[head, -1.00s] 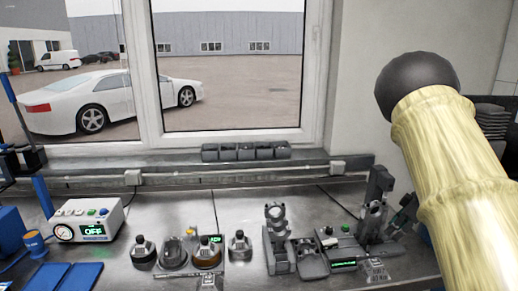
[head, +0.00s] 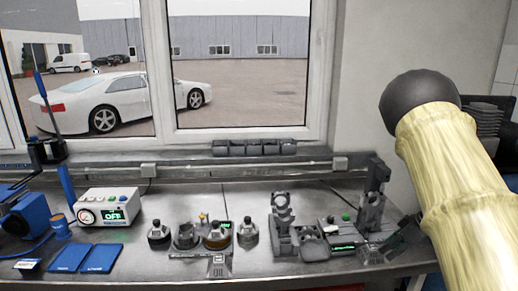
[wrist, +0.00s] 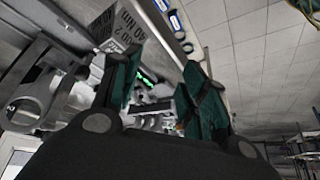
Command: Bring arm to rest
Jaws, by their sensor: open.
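My arm, in a pale yellow sleeve with a dark round joint, crosses the right side of the head view. My gripper (wrist: 160,85) shows in the wrist view with two green-padded fingers spread apart and nothing between them.
The metal bench (head: 130,278) holds a white box reading OFF (head: 108,207), blue trays (head: 102,257), several dark round-based parts (head: 158,232) and an upright grey fixture (head: 374,190) near my arm. A window is behind the bench.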

